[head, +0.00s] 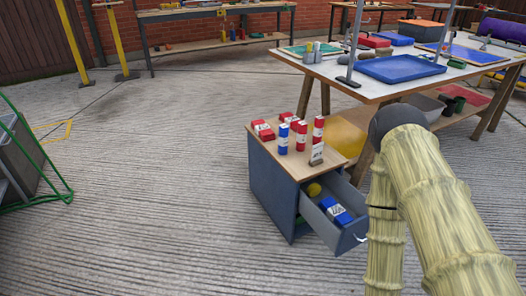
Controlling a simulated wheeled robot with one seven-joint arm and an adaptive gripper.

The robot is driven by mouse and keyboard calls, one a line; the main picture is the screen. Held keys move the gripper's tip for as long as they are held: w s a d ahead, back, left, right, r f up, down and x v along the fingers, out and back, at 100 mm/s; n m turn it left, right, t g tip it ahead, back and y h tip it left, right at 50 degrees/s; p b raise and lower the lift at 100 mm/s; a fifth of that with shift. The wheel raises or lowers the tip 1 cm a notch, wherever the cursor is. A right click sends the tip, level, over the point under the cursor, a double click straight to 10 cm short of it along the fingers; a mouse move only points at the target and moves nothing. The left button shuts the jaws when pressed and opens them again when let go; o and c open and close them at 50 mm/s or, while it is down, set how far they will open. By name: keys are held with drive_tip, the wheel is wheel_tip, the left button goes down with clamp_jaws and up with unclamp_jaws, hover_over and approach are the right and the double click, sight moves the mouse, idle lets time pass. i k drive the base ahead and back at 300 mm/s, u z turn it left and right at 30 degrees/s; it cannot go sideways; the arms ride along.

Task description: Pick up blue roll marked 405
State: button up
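A blue roll (283,139) with a white label stands upright on top of a small blue cabinet (275,195) with a wooden top. Another roll (301,136) stands just right of it. A red roll (318,130) stands farther right. Blue items with white labels (338,213) lie in the cabinet's open drawer (352,237). The label numbers are too small to read, so I cannot tell which one is marked 405. My arm fills the right side of the head view; my gripper is not visible.
A large worktable (350,95) with a blue tray (400,69) stands behind. A green-framed cart (30,160) is at left. The concrete floor between is clear.

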sight(284, 129)
drive_tip(key=u, duration=0.45)
drive_tip(key=k, duration=1)
drive_tip(key=u, duration=0.95)
drive_tip(key=i, duration=1.3)
drive_tip(key=z, duration=0.45)
drive_tip(key=i, duration=0.85)
drive_tip(key=z, duration=0.85)
